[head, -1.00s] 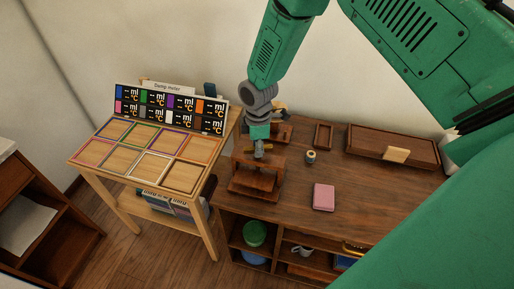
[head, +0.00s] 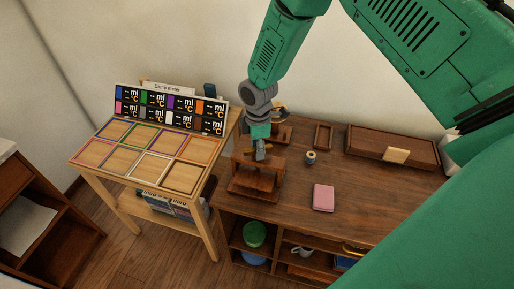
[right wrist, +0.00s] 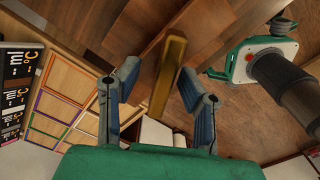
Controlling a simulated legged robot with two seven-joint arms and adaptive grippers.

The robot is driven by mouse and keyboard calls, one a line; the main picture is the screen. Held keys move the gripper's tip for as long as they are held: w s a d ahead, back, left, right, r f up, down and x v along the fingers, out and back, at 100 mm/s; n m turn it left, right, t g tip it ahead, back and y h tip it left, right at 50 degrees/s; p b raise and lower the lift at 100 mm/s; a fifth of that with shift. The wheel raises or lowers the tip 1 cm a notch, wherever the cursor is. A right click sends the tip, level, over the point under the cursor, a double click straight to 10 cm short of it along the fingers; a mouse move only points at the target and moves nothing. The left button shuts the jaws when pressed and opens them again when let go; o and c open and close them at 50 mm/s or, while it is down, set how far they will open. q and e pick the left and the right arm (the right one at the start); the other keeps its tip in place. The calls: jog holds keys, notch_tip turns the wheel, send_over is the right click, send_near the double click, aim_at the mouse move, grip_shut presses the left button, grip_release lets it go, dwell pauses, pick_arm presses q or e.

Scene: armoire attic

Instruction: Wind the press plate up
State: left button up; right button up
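The wooden press (head: 254,188) stands at the left end of the dark desk, with an upper crossbeam and a lower base. My right gripper (head: 261,152) points down at the top of the press and hides part of it. In the right wrist view a brass bar (right wrist: 170,70), apparently the press handle, runs between the two fingers of my right gripper (right wrist: 160,97). The fingers stand apart with gaps beside the bar, so I see no grip on it. The press plate cannot be made out clearly. My left gripper is not in view.
A light wooden stand (head: 141,155) with coloured frames and a label board is close to the left. A pink book (head: 323,197), a small jar (head: 311,157), a small tray (head: 324,135) and a long wooden box (head: 390,147) lie on the desk.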

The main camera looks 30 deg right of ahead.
jog(key=shift+r, duration=0.1)
notch_tip(320, 180, up, 12)
jog(key=shift+f, duration=0.2)
dwell(0.3)
